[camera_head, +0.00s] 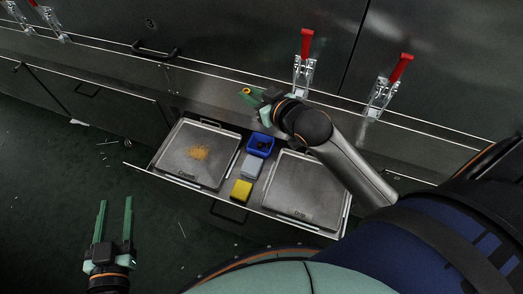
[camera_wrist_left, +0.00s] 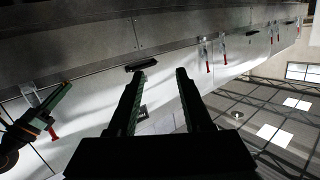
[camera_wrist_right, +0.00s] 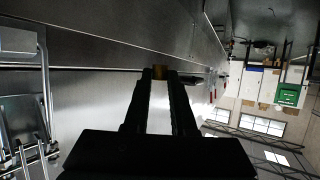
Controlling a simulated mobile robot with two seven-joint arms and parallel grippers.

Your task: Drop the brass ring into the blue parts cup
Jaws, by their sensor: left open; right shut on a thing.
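The brass ring (camera_head: 247,91) is small and gold, at the fingertips of my right gripper (camera_head: 252,93). The right gripper is shut on it and holds it above the back edge of the open drawer. In the right wrist view the ring (camera_wrist_right: 159,72) shows between the fingertips. The blue parts cup (camera_head: 260,144) sits in the drawer between two trays, below the right gripper and slightly to its right in the head view. Dark contents show in it, too small to name. My left gripper (camera_head: 115,222) is open and empty, at the lower left, apart from the drawer.
A left tray (camera_head: 178,168) holds orange-brown grains; a right tray (camera_head: 310,190) looks bare. Red-handled clamps (camera_head: 304,70) line the steel wall behind. The floor at left has scattered slivers.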

